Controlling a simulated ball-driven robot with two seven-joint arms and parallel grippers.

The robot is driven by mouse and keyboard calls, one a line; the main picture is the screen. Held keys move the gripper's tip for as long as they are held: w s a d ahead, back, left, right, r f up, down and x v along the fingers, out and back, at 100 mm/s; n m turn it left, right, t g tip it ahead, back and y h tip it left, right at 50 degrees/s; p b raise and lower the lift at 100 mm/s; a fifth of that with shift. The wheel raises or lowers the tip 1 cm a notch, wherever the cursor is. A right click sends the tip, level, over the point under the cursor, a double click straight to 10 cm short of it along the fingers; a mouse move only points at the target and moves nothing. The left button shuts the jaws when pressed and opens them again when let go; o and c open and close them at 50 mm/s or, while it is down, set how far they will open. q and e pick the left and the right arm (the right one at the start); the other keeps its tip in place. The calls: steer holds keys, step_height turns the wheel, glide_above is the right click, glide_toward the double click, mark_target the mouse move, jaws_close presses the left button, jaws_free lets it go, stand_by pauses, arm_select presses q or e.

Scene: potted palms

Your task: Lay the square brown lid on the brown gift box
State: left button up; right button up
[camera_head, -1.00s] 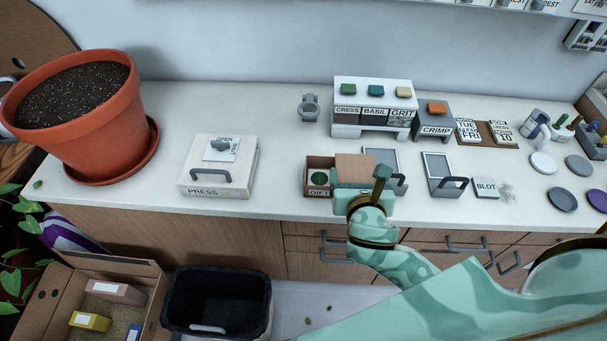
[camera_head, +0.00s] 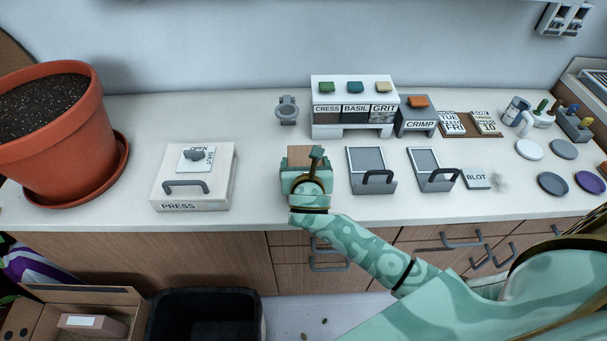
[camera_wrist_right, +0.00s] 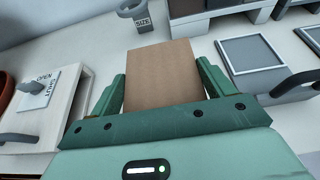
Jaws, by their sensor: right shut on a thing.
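The square brown lid (camera_head: 299,153) shows just beyond my right gripper (camera_head: 306,172) on the counter's front half. In the right wrist view the lid (camera_wrist_right: 163,75) lies flat between the two green fingers of my right gripper (camera_wrist_right: 162,88), which is shut on it. The brown gift box is hidden under the lid and behind the gripper. I cannot tell whether the lid touches the box. My left gripper is not in view.
The white press (camera_head: 194,180) stands to the left. Two grey framed trays with handles (camera_head: 367,161) (camera_head: 425,160) stand close on the right. A white rack of labelled bins (camera_head: 352,118) is behind. A strip of counter between press and gripper is clear.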

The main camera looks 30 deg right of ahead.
steer(key=f, duration=0.1)
steer(key=f+b, duration=0.2)
steer(key=f, duration=0.1)
steer(key=shift+w, duration=0.25)
steer(key=shift+r, duration=0.2)
steer(key=shift+f, duration=0.1)
